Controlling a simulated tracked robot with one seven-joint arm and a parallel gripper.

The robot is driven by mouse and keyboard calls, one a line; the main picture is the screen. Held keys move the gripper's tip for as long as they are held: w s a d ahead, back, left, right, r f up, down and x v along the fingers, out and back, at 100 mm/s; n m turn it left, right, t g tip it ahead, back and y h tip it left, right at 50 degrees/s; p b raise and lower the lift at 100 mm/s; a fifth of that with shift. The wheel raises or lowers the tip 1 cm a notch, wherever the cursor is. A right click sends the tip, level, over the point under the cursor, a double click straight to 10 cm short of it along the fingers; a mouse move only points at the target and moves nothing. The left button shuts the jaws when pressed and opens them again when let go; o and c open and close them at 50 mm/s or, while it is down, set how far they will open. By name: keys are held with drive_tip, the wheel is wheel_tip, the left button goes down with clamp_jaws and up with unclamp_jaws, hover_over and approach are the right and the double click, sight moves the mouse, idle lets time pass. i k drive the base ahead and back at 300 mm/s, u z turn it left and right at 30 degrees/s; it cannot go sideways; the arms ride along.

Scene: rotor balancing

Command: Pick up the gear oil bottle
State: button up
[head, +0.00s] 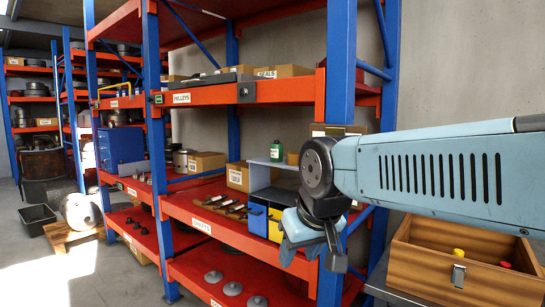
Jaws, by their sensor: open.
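A small green bottle (276,151) with a pale label and dark cap stands upright on a grey riser (262,161) on the orange rack's middle shelf. It looks like the gear oil bottle, but its label is too small to read. My gripper (312,256) hangs at the end of my light-blue arm, in front of the shelf, below and to the right of the bottle in the picture. It points downward, is open, and is apart from the bottle. I see nothing between its fingers.
A tan pot (292,158) stands right of the bottle. Blue and yellow bins (266,222) sit below the riser. A cardboard box (237,176) is at left. A rack post (340,70) rises close by on the right. A wooden box (450,268) stands at lower right.

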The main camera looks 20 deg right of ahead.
sight(277, 148)
drive_tip(key=z, duration=0.05)
drive_tip(key=i, duration=0.8)
drive_tip(key=z, duration=0.45)
drive_tip(key=k, duration=1.1)
drive_tip(key=u, duration=0.55)
drive_tip(key=i, duration=1.35)
drive_tip(key=u, duration=0.2)
